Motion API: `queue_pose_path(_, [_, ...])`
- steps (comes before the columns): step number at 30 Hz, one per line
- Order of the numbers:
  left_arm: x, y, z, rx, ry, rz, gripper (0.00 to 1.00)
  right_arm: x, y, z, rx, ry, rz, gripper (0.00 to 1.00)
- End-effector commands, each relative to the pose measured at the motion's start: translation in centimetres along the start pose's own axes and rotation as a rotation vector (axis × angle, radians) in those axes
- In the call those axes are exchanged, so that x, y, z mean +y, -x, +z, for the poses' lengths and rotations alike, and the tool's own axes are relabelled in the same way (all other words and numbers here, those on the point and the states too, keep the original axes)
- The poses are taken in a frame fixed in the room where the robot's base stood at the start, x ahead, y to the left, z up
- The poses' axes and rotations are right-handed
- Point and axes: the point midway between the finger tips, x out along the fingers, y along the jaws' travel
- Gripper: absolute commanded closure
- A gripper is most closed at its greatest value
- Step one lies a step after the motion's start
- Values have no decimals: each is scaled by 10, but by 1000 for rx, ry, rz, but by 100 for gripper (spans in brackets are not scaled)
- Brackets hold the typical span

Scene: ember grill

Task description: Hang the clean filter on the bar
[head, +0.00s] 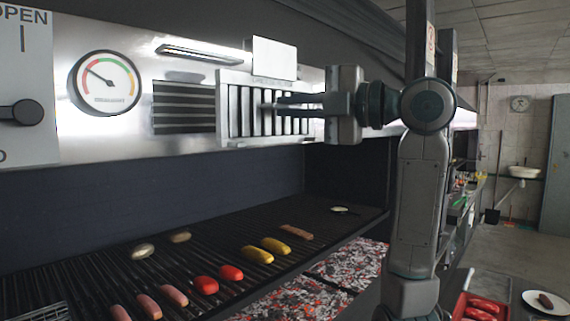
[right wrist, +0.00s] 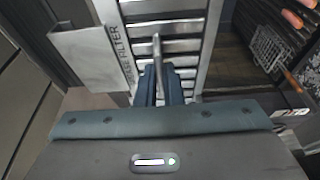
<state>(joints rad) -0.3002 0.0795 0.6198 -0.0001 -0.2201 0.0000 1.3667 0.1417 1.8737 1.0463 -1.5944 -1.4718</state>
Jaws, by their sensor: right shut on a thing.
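The filter (head: 235,112) is a clean silver panel with upright slats, held upright in front of the hood face. Lettering runs along its top rim, and a pale plate (head: 274,57) stands above that rim. My right gripper (head: 290,101) is shut on the filter's handle; the handle (right wrist: 157,50) also shows between the fingers in the right wrist view, with the slats (right wrist: 165,28) behind. A silver bar (head: 200,54) runs along the upper hood, left of the pale plate. I cannot tell whether the filter touches the bar or hood. My left gripper is not in view.
A dark louvred opening (head: 184,108) is left of the filter, with a round gauge (head: 105,82) and a lever panel (head: 25,90) further left. Below lies the grill grate (head: 100,262) with sausages and other food, and glowing coals (head: 345,268) beside it.

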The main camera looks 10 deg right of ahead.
Motion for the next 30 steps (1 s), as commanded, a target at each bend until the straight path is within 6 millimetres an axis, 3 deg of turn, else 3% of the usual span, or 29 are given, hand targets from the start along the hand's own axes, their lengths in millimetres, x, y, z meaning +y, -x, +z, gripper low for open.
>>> queue_pose_path(6, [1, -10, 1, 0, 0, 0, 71, 27, 22, -19, 29, 1, 2, 100])
queue_pose_path(11, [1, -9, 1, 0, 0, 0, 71, 32, 23, -22, 36, -1, 0, 100])
queue_pose_path(30, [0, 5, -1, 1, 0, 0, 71, 32, -22, -9, 37, -3, 1, 100])
